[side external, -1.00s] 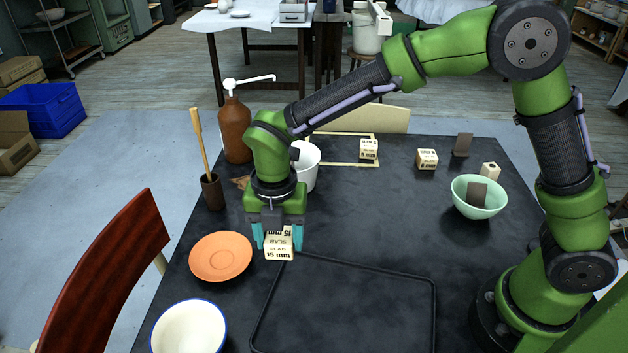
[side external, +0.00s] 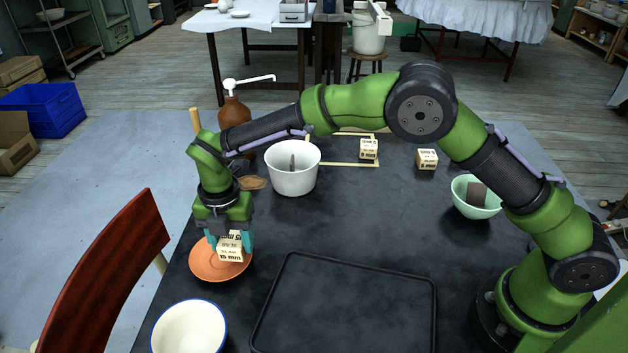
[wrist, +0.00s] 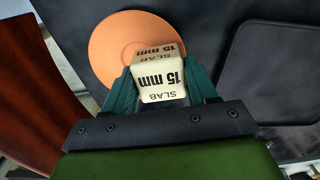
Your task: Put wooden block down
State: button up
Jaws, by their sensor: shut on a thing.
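The wooden block (side external: 230,246) is pale, with dark "15 mm" and "SLAB" lettering. My gripper (side external: 231,240) is shut on it, one teal finger on each side. In the side external view the block appears over the orange plate (side external: 205,264); whether it touches the plate I cannot tell. In the wrist view the block (wrist: 158,75) sits between the fingers (wrist: 160,90), covering part of the plate (wrist: 108,48).
A white bowl with a blue rim (side external: 190,328) stands in front of the plate. A black tray (side external: 434,310) lies to the right. A white pot (side external: 293,180) and a brown pump bottle (side external: 235,110) stand behind. A red chair (side external: 105,270) is at left.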

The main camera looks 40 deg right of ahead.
jog(key=shift+f, duration=0.45)
jog(key=o, duration=1.1)
jog(key=shift+c, duration=0.2)
jog(key=shift+r, duration=0.15)
